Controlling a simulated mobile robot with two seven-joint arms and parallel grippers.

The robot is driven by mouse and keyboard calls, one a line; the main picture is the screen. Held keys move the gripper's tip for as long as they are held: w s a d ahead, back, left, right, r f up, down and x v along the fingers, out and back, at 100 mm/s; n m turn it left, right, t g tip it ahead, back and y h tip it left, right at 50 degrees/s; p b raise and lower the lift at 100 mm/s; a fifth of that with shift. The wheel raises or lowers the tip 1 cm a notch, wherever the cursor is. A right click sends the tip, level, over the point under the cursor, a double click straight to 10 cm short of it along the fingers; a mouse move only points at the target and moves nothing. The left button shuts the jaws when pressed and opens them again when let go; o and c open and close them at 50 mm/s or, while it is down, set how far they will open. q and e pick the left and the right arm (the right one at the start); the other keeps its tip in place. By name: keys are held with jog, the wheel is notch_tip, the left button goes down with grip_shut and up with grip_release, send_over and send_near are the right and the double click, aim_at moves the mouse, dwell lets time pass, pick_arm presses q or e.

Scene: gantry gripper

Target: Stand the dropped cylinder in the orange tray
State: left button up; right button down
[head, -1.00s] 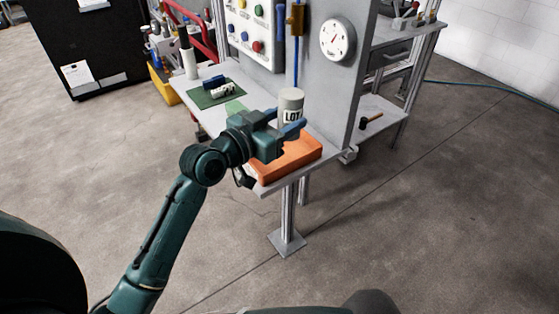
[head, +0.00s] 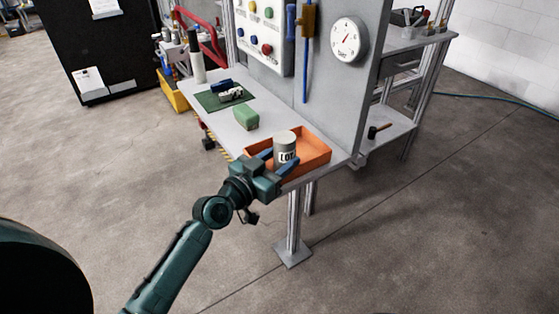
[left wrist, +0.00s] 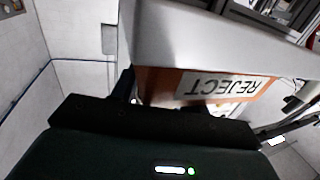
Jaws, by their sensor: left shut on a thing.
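The cylinder (head: 284,143) is pale grey with a white "LOT" label, and it stands upright in the head view. My left gripper (head: 279,161) is shut on it from the near side, with a blue finger on either side. The cylinder is within the outline of the orange tray (head: 316,158); its bottom is hidden by the gripper, so I cannot tell whether it touches the tray floor. In the left wrist view the tray's orange wall (left wrist: 155,82) shows with an upside-down "REJECT" label (left wrist: 219,85). My right gripper is not in view.
The tray sits at the near end of a grey bench (head: 228,128). A green block (head: 246,118) and a green mat (head: 211,102) with small parts lie farther back. An upright panel with a gauge (head: 349,40) rises behind the tray. Open floor lies in front.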

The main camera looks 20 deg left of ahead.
pick_arm(q)
jog(key=shift+r, duration=0.15)
jog(key=shift+f, duration=0.2)
jog(key=o, duration=1.4)
jog(key=shift+o, duration=0.2)
jog(key=shift+r, duration=0.1)
jog(key=b+v, duration=0.2)
jog(key=v, duration=1)
jog(key=s+d+f+n+g, duration=0.1)
jog(key=s+d+f+g, duration=0.1)
jog(key=s+d+f, duration=0.2)
jog(key=s+d+f+n+g+y, duration=0.1)
jog(key=s+d+f+g, duration=0.2)
jog(key=f, duration=0.7)
jog(key=s+d, duration=0.2)
jog(key=s, duration=0.2)
jog(key=shift+d+f+y, duration=0.3)
jog(key=shift+f, duration=0.05)
